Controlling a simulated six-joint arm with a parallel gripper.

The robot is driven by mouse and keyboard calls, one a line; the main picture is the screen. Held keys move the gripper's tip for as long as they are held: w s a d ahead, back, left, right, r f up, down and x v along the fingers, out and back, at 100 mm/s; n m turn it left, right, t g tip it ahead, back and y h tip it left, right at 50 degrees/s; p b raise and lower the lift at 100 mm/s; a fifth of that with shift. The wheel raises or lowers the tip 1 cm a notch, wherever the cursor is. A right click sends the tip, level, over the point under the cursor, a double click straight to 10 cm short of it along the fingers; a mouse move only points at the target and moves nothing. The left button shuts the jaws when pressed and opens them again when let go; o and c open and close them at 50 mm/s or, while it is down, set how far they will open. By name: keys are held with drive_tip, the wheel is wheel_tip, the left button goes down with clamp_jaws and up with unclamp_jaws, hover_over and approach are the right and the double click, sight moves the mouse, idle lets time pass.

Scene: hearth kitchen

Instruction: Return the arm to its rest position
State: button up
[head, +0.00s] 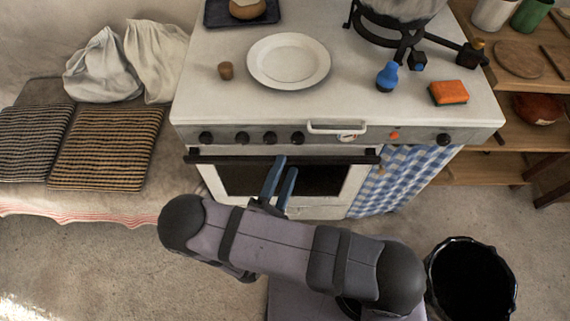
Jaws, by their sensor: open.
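My gripper (281,183) is in front of the white stove (215,85), below its worktop edge and over the oven door (330,205) in the picture. Its two blue fingers are apart with nothing between them. The fingers point up the picture toward the dark oven handle bar (225,160); I cannot tell whether they touch it. My arm lies folded across the lower middle of the view, above the floor.
A black bin (435,262) stands right. A cushioned bench (105,150) is left. Open floor (90,260) lies lower left.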

drive_tip(key=w+a+f+m+g+y+p, duration=0.2)
drive_tip(key=a+f+m+g+y, duration=0.6)
drive_tip(key=f+m+g, duration=0.45)
drive_tip(key=d+r+m+g+b, duration=0.2)
drive_tip(key=d+r+m+g, duration=0.25)
drive_tip(key=d+r, duration=0.8)
drive_tip(key=s+d+r+m+g+h, duration=0.1)
drive_tip(key=s+d+r+m, duration=0.1)
drive_tip(key=s+d+r, duration=0.8)
wheel_tip(320, 180, up, 23)
drive_tip(key=w+p, duration=0.1)
drive_tip(key=p, duration=2.4)
drive_tip(key=shift+d+r, duration=0.15)
drive_tip(key=shift+d, duration=0.15)
